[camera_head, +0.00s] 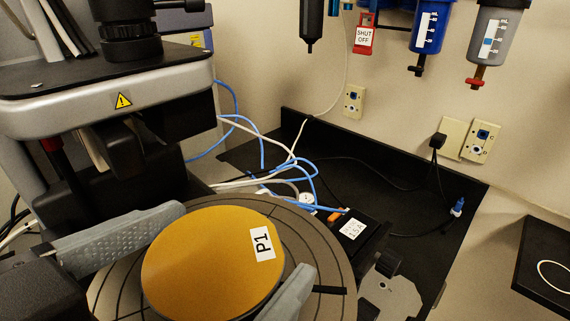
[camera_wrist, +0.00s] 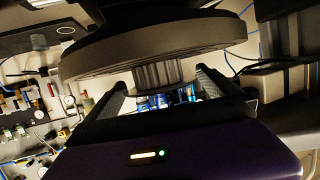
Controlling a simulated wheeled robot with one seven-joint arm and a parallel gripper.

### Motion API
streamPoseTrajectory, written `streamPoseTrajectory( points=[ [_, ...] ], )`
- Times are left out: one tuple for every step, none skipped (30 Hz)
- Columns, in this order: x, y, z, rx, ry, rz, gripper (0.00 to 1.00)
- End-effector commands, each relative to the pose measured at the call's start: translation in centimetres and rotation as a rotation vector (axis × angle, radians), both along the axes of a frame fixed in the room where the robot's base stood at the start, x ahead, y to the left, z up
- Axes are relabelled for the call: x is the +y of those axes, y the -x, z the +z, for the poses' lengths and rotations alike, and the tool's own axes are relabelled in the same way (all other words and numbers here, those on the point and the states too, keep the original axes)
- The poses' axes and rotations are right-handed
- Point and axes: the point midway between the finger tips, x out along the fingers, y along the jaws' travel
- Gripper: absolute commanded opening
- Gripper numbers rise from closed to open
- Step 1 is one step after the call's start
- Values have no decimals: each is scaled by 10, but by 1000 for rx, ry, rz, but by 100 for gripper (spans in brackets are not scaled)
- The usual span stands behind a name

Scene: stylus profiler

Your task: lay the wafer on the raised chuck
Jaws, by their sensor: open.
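The wafer (camera_head: 195,265) is a gold disc with a white P1 label, lying flat over the chuck. The chuck (camera_head: 330,245) is a broad dark grey disc with thin lines on its top. The wafer appears to rest on it, off toward the picture's left, though I cannot see the contact. My gripper (camera_head: 245,238) is open, with one grey finger on each side of the wafer; the right finger overlaps its edge in the picture. In the wrist view, the chuck's underside and rim (camera_wrist: 150,55) fill the top, above my gripper (camera_wrist: 162,78). The wafer does not show there.
The profiler's head (camera_head: 110,85), with a yellow warning sign, overhangs at the upper left. Blue and white cables (camera_head: 290,165) run behind the chuck. A black bench mat (camera_head: 390,190) lies beyond, partly clear. Blue and grey filter bowls (camera_head: 430,30) hang on the wall.

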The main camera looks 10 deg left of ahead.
Motion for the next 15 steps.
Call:
streamPoseTrajectory(
  points=[
    [1, 2, 1, -1, 0, 1, 100],
    [2, 4, 2, -1, 0, 2, 100],
    [3, 7, 3, -2, 1, 2, 100],
    [4, 9, 4, -2, 1, 3, 100],
    [4, 12, 5, -1, 0, 3, 100],
    [5, 15, 6, -1, 1, 2, 100],
    [6, 18, 7, -1, 1, 2, 100],
    [6, 20, 8, -2, 1, 2, 100],
    [7, 23, 9, -2, 1, 2, 100],
    [8, 26, 9, -1, 1, 2, 100],
    [9, 28, 10, -1, 1, 2, 100],
    [10, 32, 11, -1, 1, 2, 100],
    [10, 34, 12, -1, 1, 1, 100],
    [11, 36, 13, -1, 1, 1, 100],
    [12, 40, 14, -1, 1, 2, 100]
  ],
)
